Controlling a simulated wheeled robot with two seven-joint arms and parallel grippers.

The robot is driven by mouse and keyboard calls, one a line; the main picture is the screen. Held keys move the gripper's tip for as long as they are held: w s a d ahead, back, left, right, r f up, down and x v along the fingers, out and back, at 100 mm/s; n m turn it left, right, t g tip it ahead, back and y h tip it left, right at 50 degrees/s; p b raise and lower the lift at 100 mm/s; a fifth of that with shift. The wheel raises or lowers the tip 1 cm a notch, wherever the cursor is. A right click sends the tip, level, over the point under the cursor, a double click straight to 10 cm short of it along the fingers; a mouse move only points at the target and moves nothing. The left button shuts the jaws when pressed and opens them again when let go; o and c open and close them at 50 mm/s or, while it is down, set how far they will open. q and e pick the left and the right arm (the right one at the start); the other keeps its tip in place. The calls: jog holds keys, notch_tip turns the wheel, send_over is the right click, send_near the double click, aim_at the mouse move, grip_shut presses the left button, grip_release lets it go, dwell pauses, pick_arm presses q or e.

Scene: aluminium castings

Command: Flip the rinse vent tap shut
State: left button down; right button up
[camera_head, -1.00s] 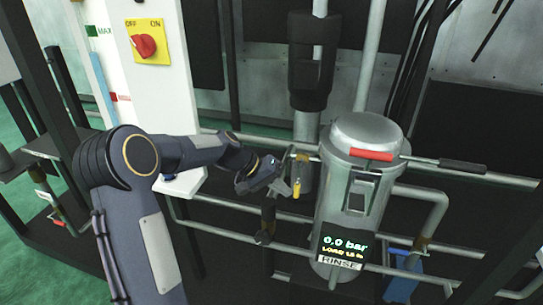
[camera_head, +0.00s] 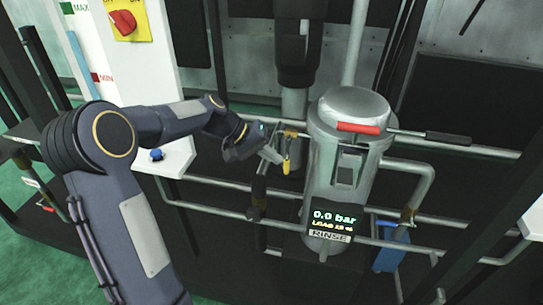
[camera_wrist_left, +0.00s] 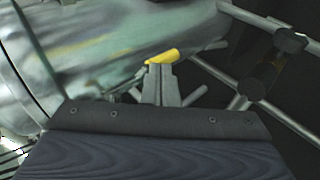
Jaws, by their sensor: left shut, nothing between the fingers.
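The yellow tap lever (camera_head: 286,164) hangs down from a small brass-coloured valve (camera_head: 291,134) on the pipework, just left of the rinse vessel (camera_head: 340,190). In the left wrist view the yellow lever (camera_wrist_left: 162,56) shows right at the tips of my fingers. My left gripper (camera_head: 274,156) is shut and empty, close beside the lever on its left. I cannot tell whether it touches it. In the left wrist view the shut fingers (camera_wrist_left: 160,78) point at the lever and hide part of it. My right gripper is not in view.
The vessel has a red grip (camera_head: 358,127) across its front and a display (camera_head: 333,221) reading 0.0 bar above a RINSE label. Horizontal pipes run behind and below my left gripper. A white panel with a red switch (camera_head: 123,22) stands at the left.

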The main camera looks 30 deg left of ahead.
pick_arm(q)
jog(key=s+d+r, duration=0.6)
jog(key=s+r, duration=0.2)
jog(key=s, duration=0.3)
jog(key=shift+s+r, duration=0.3)
jog(key=shift+r, duration=0.1)
jog(key=shift+d, duration=0.1)
jog(key=s+d+m+y+p, duration=0.1)
jog(key=s+y+p, duration=0.3)
jog(key=s+p, duration=0.5)
jog(key=s+m, duration=0.1)
jog(key=s, duration=0.8)
jog(key=shift+d+r+t+y+p, duration=0.25)
jog(key=shift+r+t+y+p, duration=0.05)
jog(key=shift+t+p, duration=0.1)
